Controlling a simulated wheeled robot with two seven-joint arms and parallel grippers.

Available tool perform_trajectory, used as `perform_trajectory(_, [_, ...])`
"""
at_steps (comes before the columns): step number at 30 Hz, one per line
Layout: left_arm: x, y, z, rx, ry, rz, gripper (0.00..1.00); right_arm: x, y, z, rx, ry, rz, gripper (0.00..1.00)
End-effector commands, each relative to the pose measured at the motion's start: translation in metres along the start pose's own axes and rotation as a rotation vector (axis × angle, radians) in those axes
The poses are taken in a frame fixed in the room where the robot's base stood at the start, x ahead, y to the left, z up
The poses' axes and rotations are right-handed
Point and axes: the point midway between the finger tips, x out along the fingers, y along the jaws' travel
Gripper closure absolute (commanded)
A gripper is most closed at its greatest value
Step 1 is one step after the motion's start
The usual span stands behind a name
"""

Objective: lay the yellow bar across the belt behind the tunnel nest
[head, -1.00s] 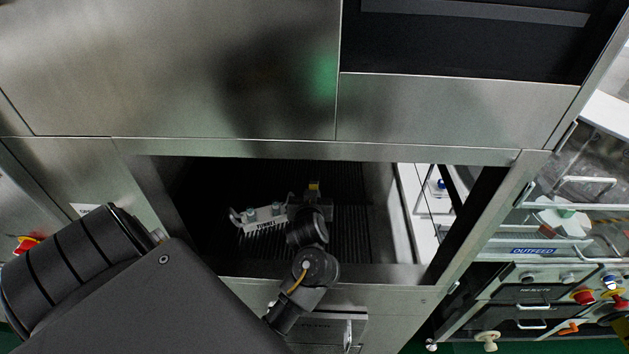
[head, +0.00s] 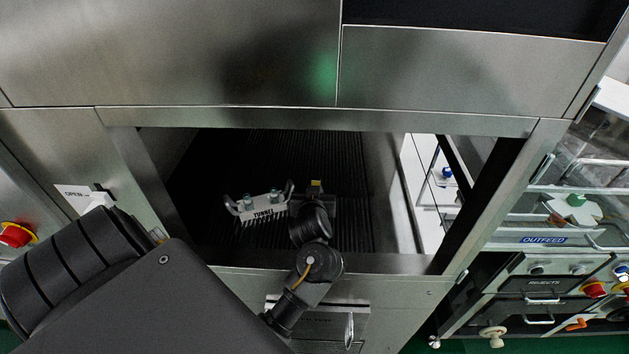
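The tunnel nest (head: 262,211), a pale tray with upright end handles and the label TUNNEL, stands on the dark ribbed belt (head: 345,165) inside the steel opening. Blue-green items show on it. My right gripper is not in view.
The steel frame bounds the opening, with a lower sill (head: 390,263) close under my wrist. Bare belt lies behind the nest. At the right are a white surface (head: 425,190), the OUTFEED station (head: 543,240) and a REJECTS drawer (head: 540,283). A red button (head: 15,235) is at the left.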

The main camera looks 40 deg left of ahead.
Motion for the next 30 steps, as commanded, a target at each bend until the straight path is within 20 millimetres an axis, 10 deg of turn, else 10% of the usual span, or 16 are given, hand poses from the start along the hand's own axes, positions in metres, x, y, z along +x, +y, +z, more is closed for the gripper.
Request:
perform_trajectory(10, [0.003,0.0,0.008,-0.001,0.0,0.0,1.0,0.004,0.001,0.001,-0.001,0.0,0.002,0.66])
perform_trajectory(11, [0.003,0.0,0.008,-0.001,-0.001,0.0,0.83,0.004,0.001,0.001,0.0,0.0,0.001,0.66])
perform_trajectory(16, [0.003,0.0,0.008,-0.001,-0.001,0.0,0.62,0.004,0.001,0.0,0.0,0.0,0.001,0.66])
perform_trajectory(30, [-0.013,0.0,-0.008,0.0,-0.004,0.0,0.62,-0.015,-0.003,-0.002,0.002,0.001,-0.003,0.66])
